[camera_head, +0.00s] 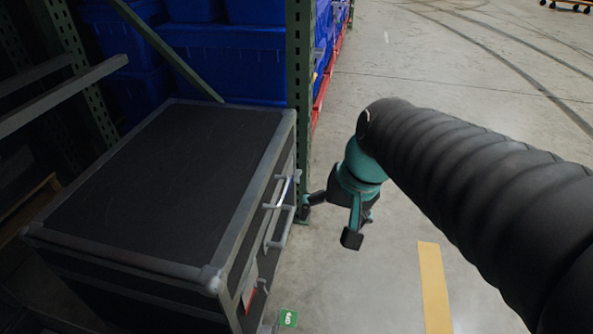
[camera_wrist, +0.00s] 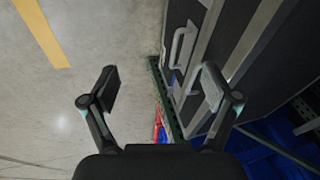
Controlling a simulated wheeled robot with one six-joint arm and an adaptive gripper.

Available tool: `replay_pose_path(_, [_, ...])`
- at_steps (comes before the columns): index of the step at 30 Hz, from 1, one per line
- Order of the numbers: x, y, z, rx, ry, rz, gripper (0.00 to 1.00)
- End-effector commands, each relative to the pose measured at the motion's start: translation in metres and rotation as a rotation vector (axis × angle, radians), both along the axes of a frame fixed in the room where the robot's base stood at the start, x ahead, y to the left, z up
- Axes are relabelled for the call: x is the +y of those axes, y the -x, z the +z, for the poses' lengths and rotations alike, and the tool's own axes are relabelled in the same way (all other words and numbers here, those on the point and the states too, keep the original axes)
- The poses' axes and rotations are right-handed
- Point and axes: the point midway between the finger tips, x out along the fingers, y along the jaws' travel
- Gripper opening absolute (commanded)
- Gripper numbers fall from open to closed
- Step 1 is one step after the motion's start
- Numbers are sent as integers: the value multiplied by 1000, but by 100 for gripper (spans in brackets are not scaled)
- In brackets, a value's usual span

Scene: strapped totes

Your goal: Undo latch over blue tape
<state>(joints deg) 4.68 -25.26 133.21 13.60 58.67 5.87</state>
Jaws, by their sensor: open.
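A black flight case (camera_head: 165,180) with grey metal edges stands at the left in the head view. Its right side carries a pale bar-shaped latch or handle (camera_head: 276,226), with another pale bar (camera_head: 284,190) just behind it. A small blue patch (camera_wrist: 174,80), perhaps the blue tape, shows on that side in the wrist view, near the right finger. My gripper (camera_head: 328,222) is open and empty, just right of the case side. In the wrist view my gripper (camera_wrist: 162,86) has its right finger overlapping the case side and its left finger over floor. Contact cannot be told.
A green rack post (camera_head: 300,90) rises just behind the case. Blue totes (camera_head: 225,60) fill the rack behind. Concrete floor with a yellow stripe (camera_head: 434,285) is open to the right.

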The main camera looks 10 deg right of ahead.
Motion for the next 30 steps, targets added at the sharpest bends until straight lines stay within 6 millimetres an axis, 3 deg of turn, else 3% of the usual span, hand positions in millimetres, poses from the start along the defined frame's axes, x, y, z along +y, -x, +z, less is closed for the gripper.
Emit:
replay_pose_path(15, [7, -109, -24, 354, -417, -333, 88])
replay_pose_path(30, [-22, -221, -78, 654, -844, -635, 88])
